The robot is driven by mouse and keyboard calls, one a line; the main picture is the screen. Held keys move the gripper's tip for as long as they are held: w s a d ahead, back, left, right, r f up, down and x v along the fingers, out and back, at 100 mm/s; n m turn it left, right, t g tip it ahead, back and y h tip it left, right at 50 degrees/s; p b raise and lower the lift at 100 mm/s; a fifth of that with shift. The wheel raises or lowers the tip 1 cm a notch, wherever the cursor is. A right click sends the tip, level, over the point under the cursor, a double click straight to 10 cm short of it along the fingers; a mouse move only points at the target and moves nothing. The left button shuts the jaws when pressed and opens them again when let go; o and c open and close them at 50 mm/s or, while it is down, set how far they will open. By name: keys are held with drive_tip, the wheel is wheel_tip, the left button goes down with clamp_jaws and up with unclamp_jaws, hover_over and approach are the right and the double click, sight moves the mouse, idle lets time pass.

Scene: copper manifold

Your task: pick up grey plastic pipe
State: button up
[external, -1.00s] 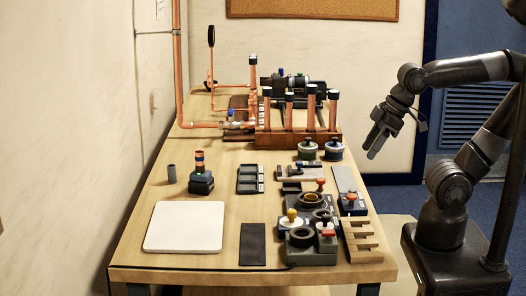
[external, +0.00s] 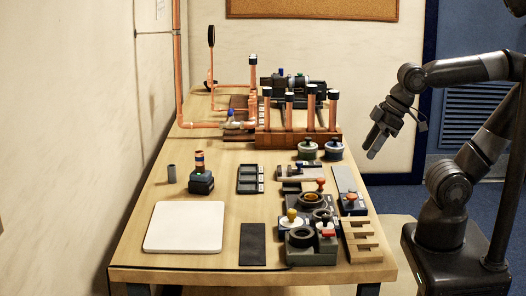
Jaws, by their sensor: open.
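The grey plastic pipe (external: 171,173) is a short grey cylinder standing upright on the left side of the wooden table, near the wall. My gripper (external: 372,150) hangs in the air beyond the table's right edge, pointing down and to the left. It is open and empty, far to the right of the pipe. Nothing hides the pipe in this view.
A dark block with a banded stack (external: 200,175) stands just right of the pipe. A white board (external: 184,227) lies in front. A dark tray (external: 250,179), several fixtures (external: 308,232) and a rack of copper pipes (external: 300,125) lie between. Bare wood (external: 222,160) surrounds the pipe.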

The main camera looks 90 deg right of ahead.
drive_tip(key=shift+o, duration=0.3)
idle(0.4)
drive_tip(key=w+d+r, duration=0.1)
drive_tip(key=w+r, duration=0.3)
drive_tip(key=w, duration=0.4)
drive_tip(key=w+d+r, duration=0.1)
drive_tip(key=w+r, duration=0.3)
drive_tip(key=w, duration=0.5)
drive_tip(key=n+g, duration=0.1)
drive_tip(key=n, duration=0.1)
hover_over(171, 168)
drive_tip(key=s+d, duration=0.2)
drive_tip(key=s, duration=0.1)
wheel_tip(171, 168, down, 17)
drive_tip(key=shift+y, duration=0.4)
drive_tip(key=x, duration=0.5)
drive_tip(key=shift+w, duration=0.2)
drive_tip(key=x, duration=0.5)
drive_tip(key=shift+s+a+f, duration=0.1)
drive_tip(key=shift+s, duration=0.15)
